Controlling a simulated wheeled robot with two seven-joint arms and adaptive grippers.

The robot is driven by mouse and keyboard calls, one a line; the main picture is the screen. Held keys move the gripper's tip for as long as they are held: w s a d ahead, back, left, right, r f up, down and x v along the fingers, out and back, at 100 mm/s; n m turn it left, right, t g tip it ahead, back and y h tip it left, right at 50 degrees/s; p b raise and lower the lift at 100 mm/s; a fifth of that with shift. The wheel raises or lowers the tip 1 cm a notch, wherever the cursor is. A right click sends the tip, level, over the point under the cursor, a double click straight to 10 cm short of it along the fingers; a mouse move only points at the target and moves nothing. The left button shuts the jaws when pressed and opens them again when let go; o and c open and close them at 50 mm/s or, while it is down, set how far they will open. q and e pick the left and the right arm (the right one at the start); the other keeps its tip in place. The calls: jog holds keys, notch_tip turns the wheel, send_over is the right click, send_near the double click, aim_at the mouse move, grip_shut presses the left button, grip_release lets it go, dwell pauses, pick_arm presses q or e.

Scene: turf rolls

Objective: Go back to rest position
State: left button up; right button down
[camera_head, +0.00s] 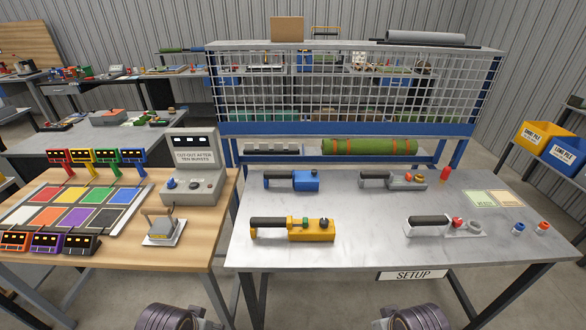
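Only rounded dark parts of my two arms show at the bottom edge, one left of centre and one right of centre. No fingers of either gripper are in view, so whether they are open or shut is hidden. Both arm parts are low, in front of the tables, and apart from the tools. On the metal table (370,240) lie a yellow tool with a black handle (292,229), a blue tool (292,180), a grey tool (393,180) and a silver tool with a black handle (443,225).
A wooden table (190,250) at left bears coloured squares (75,207), a grey control box (193,175) and several small coloured devices. A mesh rack (350,85) with a green roll (370,147) stands behind. Yellow and blue bins (545,138) are at right.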

pick_arm(q)
jog(key=s+f+g, duration=0.1)
jog(key=s+f, duration=0.2)
jog(key=f, duration=3)
pick_arm(e)
jog(key=s+f+g, duration=0.1)
jog(key=s+f, duration=0.2)
jog(key=f, duration=3)
pick_arm(q)
jog(key=s+a+f, duration=0.2)
jog(key=s+f, duration=0.7)
jog(key=s, duration=0.2)
jog(key=s+a+f+g, duration=0.1)
jog(key=s+a+f, duration=0.1)
jog(key=s+f, duration=0.8)
jog(key=shift+s+g, duration=0.3)
jog(key=shift+s, duration=0.2)
pick_arm(e)
jog(key=s+d+f, duration=0.2)
jog(key=s+f, duration=0.7)
jog(key=s, duration=0.2)
jog(key=s+d+f+g, duration=0.1)
jog(key=s+d+f, duration=0.1)
jog(key=s+f, duration=0.8)
jog(key=shift+s+g, duration=0.3)
jog(key=shift+s, duration=0.25)
